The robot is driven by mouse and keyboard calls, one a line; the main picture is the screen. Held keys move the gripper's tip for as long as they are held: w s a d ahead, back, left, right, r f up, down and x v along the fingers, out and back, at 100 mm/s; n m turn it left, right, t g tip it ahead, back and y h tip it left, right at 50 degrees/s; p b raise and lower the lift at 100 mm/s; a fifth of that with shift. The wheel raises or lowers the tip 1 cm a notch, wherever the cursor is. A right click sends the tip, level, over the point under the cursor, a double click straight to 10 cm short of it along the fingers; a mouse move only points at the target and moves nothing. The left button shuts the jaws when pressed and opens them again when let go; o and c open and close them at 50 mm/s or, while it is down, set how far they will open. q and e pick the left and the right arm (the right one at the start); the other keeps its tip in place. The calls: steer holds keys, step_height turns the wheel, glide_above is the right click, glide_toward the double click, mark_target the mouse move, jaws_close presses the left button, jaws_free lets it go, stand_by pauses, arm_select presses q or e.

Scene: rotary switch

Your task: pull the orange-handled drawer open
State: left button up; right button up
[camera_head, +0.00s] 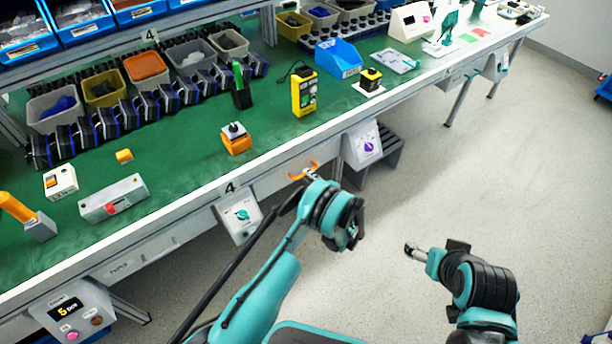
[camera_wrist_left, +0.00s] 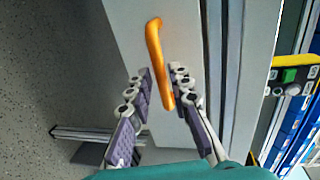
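The orange handle (camera_head: 303,171) sits on the pale drawer front (camera_head: 272,187) under the workbench's front edge. In the left wrist view the handle (camera_wrist_left: 155,48) is a bent orange bar running down between the fingers. My left gripper (camera_head: 309,174) is at the handle. In the left wrist view its purple-padded fingers (camera_wrist_left: 161,73) are spread, one on each side of the handle's lower part, with a visible gap on the left. Contact on the right side is unclear. The drawer looks flush with the bench. My right gripper (camera_head: 411,250) is over open floor, away from the bench; its fingers are too small to judge.
The green-topped workbench (camera_head: 190,165) carries bins, an orange-based switch (camera_head: 236,139) and a yellow meter (camera_head: 305,92). A teal-knob switch box (camera_head: 240,215) hangs left of the handle, and a purple-knob box (camera_head: 364,145) hangs right. The floor (camera_head: 480,180) before the bench is clear.

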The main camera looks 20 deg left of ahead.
arm_select(q)
steer(key=shift+x, duration=1.25)
jaws_close()
